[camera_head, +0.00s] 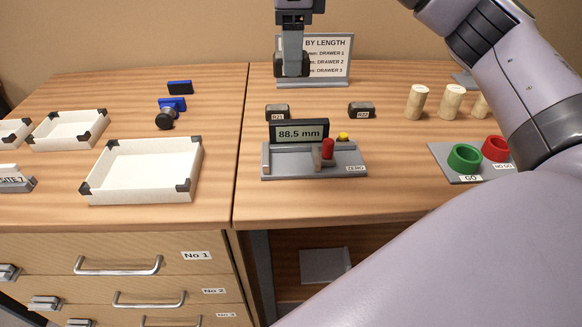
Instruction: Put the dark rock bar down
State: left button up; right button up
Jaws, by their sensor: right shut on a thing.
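My right gripper (291,62) is at the top centre, in front of the sign. Its jaws are shut on a dark piece, which I take to be the dark rock bar; the fingers hide most of it. It appears held up above the table, behind the measuring device. My left gripper is out of view.
A grey measuring device (315,164) reads 88.5 mm. White trays (140,196) stand at left, near a blue tool (171,105). Pale cylinders (417,102), a green ring (464,158) and a red ring (496,148) are at right. The sign (335,60) stands behind.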

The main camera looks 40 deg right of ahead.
jog(key=shift+a+f, duration=0.1)
jog(key=shift+f, duration=0.25)
send_over(291, 164)
notch_tip(291, 164, down, 14)
jog(key=shift+f+b, duration=0.2)
jog(key=shift+b, duration=0.1)
notch_tip(291, 164, down, 5)
jog(key=shift+r, duration=0.1)
jog(key=shift+f, duration=0.3)
jog(key=o, duration=0.9)
jog(key=shift+c, duration=0.2)
jog(key=shift+r, duration=0.1)
